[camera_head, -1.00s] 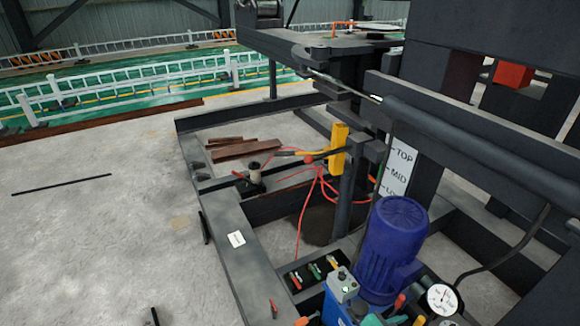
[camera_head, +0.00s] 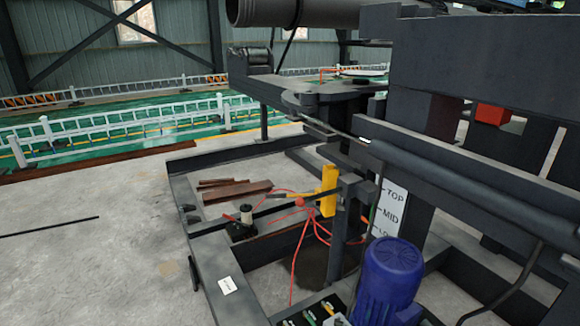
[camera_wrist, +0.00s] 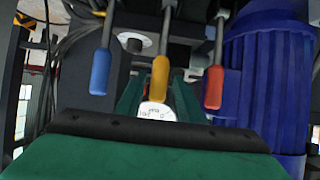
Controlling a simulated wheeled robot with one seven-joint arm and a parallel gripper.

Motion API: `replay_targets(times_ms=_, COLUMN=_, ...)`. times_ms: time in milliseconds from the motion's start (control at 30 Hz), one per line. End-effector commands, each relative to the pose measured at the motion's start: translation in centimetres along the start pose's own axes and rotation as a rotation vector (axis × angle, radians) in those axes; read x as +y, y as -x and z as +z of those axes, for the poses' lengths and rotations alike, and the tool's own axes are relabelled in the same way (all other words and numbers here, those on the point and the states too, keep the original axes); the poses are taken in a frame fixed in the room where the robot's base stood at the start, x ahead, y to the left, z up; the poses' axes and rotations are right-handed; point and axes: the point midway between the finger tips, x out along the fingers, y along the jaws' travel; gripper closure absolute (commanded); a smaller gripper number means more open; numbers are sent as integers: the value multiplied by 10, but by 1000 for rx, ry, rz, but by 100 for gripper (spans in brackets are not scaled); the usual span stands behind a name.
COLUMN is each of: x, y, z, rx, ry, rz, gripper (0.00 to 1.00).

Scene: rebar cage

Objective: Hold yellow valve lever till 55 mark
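The yellow valve lever (camera_wrist: 160,78) hangs in the middle of the wrist view, between a blue lever (camera_wrist: 100,72) and a red lever (camera_wrist: 213,88). My gripper (camera_wrist: 158,80) has its green fingers on either side of the yellow lever's lower end, with a narrow gap seeming to show between fingers and lever. Contact cannot be made out.
A blue motor (camera_head: 388,280) stands close to the levers, also at the right of the wrist view (camera_wrist: 268,80). A TOP/MID level plate (camera_head: 389,210), a yellow block (camera_head: 328,190) and red cables are behind it. Open concrete floor lies left.

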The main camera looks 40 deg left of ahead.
Motion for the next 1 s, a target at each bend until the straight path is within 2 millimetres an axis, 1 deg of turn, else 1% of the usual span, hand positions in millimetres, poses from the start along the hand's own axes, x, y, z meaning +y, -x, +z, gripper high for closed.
replay_targets(times_ms=100, x=2, y=-1, z=0, rx=0, ry=-1, rz=3, gripper=66)
replay_targets(times_ms=167, x=2, y=-1, z=0, rx=0, ry=-1, rz=3, gripper=80)
replay_targets(times_ms=200, x=3, y=-1, z=0, rx=0, ry=-2, rz=4, gripper=90)
replay_targets(times_ms=233, x=3, y=-1, z=0, rx=0, ry=-2, rz=4, gripper=97)
replay_targets(times_ms=267, x=3, y=-1, z=0, rx=0, ry=-2, rz=4, gripper=100)
replay_targets(times_ms=467, x=4, y=0, z=1, rx=6, ry=-1, rz=6, gripper=100)
replay_targets(times_ms=733, x=4, y=7, z=5, rx=74, ry=-1, rz=6, gripper=100)
replay_targets(times_ms=1000, x=3, y=8, z=4, rx=80, ry=-1, rz=5, gripper=100)
